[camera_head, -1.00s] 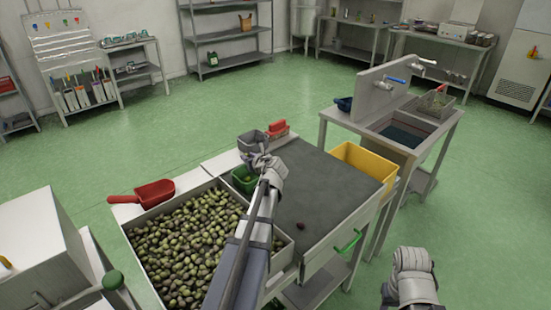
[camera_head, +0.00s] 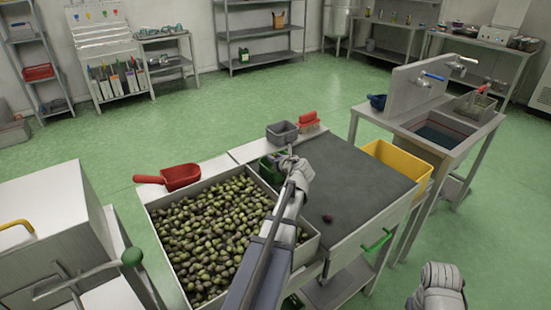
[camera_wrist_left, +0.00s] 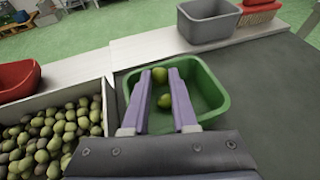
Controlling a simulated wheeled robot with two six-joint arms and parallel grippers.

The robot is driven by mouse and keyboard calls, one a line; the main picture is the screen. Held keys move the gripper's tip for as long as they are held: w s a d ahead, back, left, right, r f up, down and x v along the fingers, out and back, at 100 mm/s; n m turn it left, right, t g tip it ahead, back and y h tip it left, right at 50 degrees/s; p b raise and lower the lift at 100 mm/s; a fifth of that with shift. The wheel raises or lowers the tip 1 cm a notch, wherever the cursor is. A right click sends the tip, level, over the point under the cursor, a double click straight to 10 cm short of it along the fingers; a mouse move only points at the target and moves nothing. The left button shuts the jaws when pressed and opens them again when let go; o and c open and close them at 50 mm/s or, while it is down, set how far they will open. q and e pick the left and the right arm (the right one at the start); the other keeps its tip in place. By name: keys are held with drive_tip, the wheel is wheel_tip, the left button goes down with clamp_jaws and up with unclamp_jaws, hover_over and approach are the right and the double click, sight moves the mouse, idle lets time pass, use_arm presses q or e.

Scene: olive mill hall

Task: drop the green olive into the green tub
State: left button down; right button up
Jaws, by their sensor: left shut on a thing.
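The green tub (camera_wrist_left: 215,92) stands on the dark worktop beside the olive bin; in the head view my left gripper partly hides it (camera_head: 266,174). My left gripper (camera_wrist_left: 160,74) is over the tub, its two fingers pointing across it. It is shut on a green olive (camera_wrist_left: 160,76) between the fingertips. A second olive (camera_wrist_left: 165,101) shows between the fingers, lower down, apparently in the tub. In the head view my left gripper (camera_head: 290,156) is small and the olive in it cannot be made out. My right arm's end (camera_head: 440,280) is at the lower right, its fingers not clear.
A grey tub (camera_wrist_left: 208,22) and a red brush (camera_wrist_left: 260,8) stand behind the green tub. A bin of olives (camera_head: 215,235) with a red scoop (camera_head: 180,177) lies to the left. A dark reddish olive (camera_head: 327,218) lies on the worktop. A yellow tub (camera_head: 400,160) is at right.

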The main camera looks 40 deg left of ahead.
use_arm(q)
drive_tip(key=shift+f, duration=0.15)
drive_tip(key=c, duration=0.6)
unclamp_jaws()
drive_tip(key=p+v, duration=0.3)
drive_tip(key=v, duration=0.4)
drive_tip(key=shift+s+d, duration=0.15)
drive_tip(key=shift+d, duration=0.2)
